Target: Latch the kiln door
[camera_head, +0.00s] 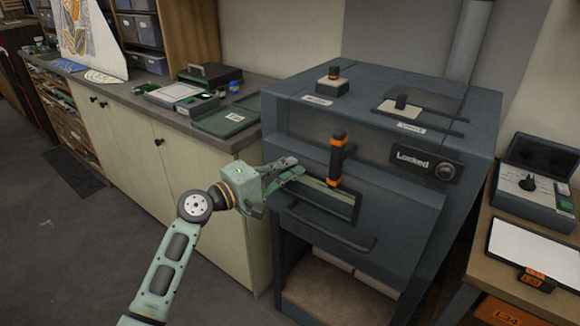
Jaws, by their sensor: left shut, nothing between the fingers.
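The kiln (400,210) is a dark blue-grey cabinet right of centre. Its front has a narrow window slot (345,206) and a long bar handle (330,229) below it. A black lever with orange bands (336,160), the apparent latch, stands upright in front of the slot. A panel to its right reads "Locked" (412,160). My left gripper (294,169) is shut and empty, just left of the lever at the slot's left end. A small gap seems to separate them; I cannot tell if the fingers touch the kiln front. My right gripper is out of view.
A grey-topped counter (150,107) with trays and boxes runs along the left. A side table at right holds an open case (533,185) and a white tablet (535,250). Open floor lies at lower left.

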